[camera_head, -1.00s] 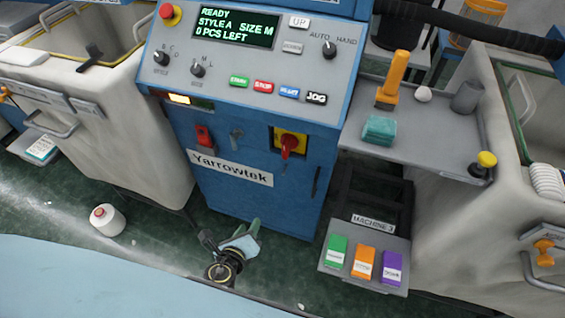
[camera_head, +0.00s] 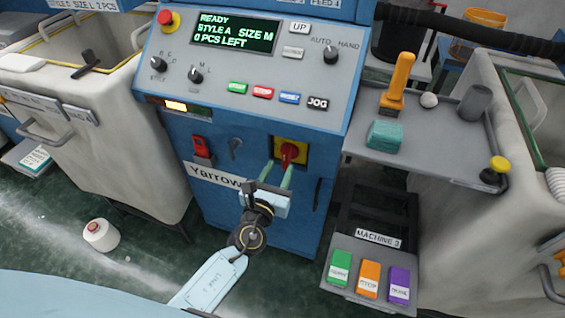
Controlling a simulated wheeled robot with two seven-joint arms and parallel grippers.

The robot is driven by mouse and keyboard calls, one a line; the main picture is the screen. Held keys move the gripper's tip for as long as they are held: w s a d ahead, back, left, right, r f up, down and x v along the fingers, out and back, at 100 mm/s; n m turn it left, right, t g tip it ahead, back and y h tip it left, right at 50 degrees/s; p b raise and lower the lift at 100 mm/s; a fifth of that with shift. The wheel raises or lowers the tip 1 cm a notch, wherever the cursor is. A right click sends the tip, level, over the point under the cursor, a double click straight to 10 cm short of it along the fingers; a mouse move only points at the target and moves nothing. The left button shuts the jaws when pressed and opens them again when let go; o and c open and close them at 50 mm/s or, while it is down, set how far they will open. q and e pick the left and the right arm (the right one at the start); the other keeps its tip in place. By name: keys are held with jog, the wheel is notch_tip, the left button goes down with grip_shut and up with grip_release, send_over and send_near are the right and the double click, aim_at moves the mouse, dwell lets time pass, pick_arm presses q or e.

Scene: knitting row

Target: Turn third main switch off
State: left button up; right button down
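The main switch (camera_head: 290,152) is a red rotary handle on a yellow plate, on the blue front of the machine marked Yarrowtek (camera_head: 203,215). Its lower part is partly hidden by my fingers, so its exact angle is hard to read. My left gripper (camera_head: 279,168) points up at the switch from below. Its two pale green fingers are apart, with the tips just under and beside the red handle. I cannot tell whether they touch it. A plate beside the machine reads MACHINE 3 (camera_head: 378,238). My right gripper is not in view.
The machine's display (camera_head: 237,33) reads READY and 0 PCS LEFT. A red rocker (camera_head: 201,146) and a keyhole (camera_head: 235,148) sit left of the switch. A grey shelf (camera_head: 440,150) juts out at right.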

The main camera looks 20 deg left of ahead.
aim_at(284, 159)
pick_arm(q)
jog(key=shift+w, duration=1.75)
grip_shut()
